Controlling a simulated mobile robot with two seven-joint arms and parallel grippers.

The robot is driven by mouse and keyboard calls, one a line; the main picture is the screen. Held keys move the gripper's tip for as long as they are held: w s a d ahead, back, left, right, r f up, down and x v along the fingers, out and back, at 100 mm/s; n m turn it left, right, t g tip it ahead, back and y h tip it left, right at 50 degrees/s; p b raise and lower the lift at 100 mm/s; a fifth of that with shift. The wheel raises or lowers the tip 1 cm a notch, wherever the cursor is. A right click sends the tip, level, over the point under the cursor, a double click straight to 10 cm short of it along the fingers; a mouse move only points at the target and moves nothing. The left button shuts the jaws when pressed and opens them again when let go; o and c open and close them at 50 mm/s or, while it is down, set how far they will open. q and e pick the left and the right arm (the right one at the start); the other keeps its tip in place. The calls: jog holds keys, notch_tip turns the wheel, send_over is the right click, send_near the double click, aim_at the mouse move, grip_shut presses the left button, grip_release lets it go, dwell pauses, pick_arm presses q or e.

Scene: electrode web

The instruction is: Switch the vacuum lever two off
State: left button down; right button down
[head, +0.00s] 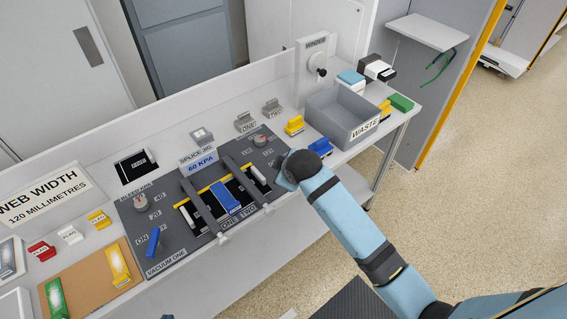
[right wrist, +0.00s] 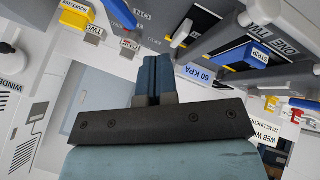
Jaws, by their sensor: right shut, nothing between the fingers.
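The dark splice jig panel (head: 165,212) carries a blue lever (head: 153,240) beside an ON mark, in the part labelled VACUUM ONE. My left gripper is not in view.
A blue strip (head: 225,197) lies in the jig between two grey bars. A WINDER (head: 318,65) stands behind.

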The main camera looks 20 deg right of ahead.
jog(key=x, duration=0.9)
jog(key=shift+w+d+f+p, duration=0.1)
jog(key=shift+w+f+p, duration=0.15)
jog(key=shift+w+p, duration=0.1)
jog(key=shift+w+d+r, duration=0.15)
jog(key=shift+w+d, duration=0.6)
jog(key=shift+w, duration=0.2)
jog(key=shift+w+d+p, duration=0.3)
jog(key=shift+w+d, duration=0.05)
jog(key=shift+w, duration=0.1)
jog(key=shift+w, duration=0.1)
